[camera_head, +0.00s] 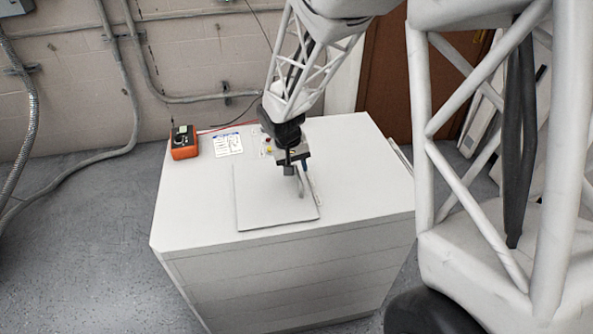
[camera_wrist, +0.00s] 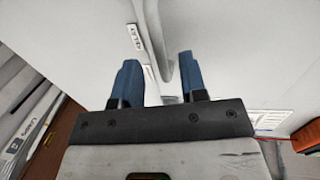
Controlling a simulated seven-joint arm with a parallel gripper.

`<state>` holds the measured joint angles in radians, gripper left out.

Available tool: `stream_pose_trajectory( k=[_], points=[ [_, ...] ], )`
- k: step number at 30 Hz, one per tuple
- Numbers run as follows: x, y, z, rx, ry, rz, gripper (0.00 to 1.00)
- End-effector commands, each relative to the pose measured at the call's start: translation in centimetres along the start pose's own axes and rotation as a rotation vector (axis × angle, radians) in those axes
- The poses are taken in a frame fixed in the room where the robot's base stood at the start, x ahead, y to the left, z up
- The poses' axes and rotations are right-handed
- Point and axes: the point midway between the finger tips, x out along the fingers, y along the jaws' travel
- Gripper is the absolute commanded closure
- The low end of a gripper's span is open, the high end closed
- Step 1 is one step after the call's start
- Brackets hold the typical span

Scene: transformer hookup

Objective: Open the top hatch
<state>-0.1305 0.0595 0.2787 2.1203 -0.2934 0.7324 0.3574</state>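The top hatch (camera_head: 262,205) is a square white panel lying flat on top of a white cabinet (camera_head: 360,150). A curved grey handle (camera_head: 300,187) stands near its right edge. My gripper (camera_head: 294,168) points down over the handle in the head view. In the wrist view my gripper (camera_wrist: 159,62) has its two blue fingers apart. The handle (camera_wrist: 168,45) shows between them, with a gap visible on both sides. I cannot tell how deep the handle reaches between the fingers. The hatch (camera_wrist: 235,50) fills the area right of the handle there.
An orange meter (camera_head: 184,143) with leads stands at the cabinet's back left corner, beside a printed sheet (camera_head: 228,144). A brick wall with conduits stands behind. The cabinet top's right side is clear.

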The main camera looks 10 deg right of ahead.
Motion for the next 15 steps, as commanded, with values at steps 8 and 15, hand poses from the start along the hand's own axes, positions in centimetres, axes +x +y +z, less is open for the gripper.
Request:
stream_pose_trajectory(
  k=[8, 15],
  points=[
    [1.9, 0.0, 0.0, 0.000, 0.000, 0.000, 0.61],
    [2.0, 0.0, 0.0, 0.000, 0.001, 0.000, 0.61]
  ],
)
